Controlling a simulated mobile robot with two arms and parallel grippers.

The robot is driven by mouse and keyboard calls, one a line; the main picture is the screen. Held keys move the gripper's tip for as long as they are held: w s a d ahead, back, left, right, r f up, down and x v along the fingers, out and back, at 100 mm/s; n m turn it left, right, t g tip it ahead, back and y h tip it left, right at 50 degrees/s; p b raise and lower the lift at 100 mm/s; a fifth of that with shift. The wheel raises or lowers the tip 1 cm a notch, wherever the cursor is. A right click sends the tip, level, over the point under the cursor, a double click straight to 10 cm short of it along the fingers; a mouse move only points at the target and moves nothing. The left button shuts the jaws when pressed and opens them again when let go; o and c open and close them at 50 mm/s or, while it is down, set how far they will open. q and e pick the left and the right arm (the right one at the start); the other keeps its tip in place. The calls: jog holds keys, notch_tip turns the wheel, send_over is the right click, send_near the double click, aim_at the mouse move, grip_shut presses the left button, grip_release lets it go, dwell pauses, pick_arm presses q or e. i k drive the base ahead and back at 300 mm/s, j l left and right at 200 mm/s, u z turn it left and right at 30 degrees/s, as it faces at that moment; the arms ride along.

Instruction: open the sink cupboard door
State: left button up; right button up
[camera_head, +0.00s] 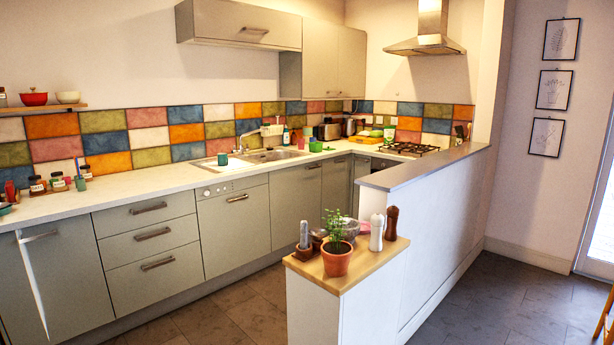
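The sink (272,155) is set in the pale worktop along the back wall, with a tap beside it. Below it is the grey-green sink cupboard door (296,205), which looks shut and flush with the fronts next to it. Its bar handle (313,166) is near the top edge. Neither of my grippers is in view.
A dishwasher front (234,225) and a drawer stack (150,250) are left of the door. At far left a cupboard door edge (34,285) seems to stand ajar. A half wall (430,235) with a potted plant (336,258) stands in front. Floor (240,305) between is clear.

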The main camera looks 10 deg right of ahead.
aim_at(295, 191)
jog(key=i+u, duration=0.25)
jog(key=i, duration=0.3)
jog(key=i+j+u, duration=0.25)
jog(key=i+u, duration=0.2)
jog(key=i, duration=0.6)
jog(key=i+l+u, duration=0.15)
jog(key=i+u, duration=0.3)
jog(key=i, duration=0.6)
jog(key=i+l+z, duration=0.1)
jog(key=i+z, duration=0.35)
jog(key=i+j+z, duration=0.1)
jog(key=i+z, duration=0.4)
jog(key=i+j+z, duration=0.3)
jog(key=i+z, duration=0.15)
jog(key=i+l+z, duration=0.2)
jog(key=i+z, duration=0.65)
jog(key=i, duration=0.15)
jog(key=i+z, duration=0.4)
jog(key=i+j, duration=0.05)
jog(key=i, duration=0.05)
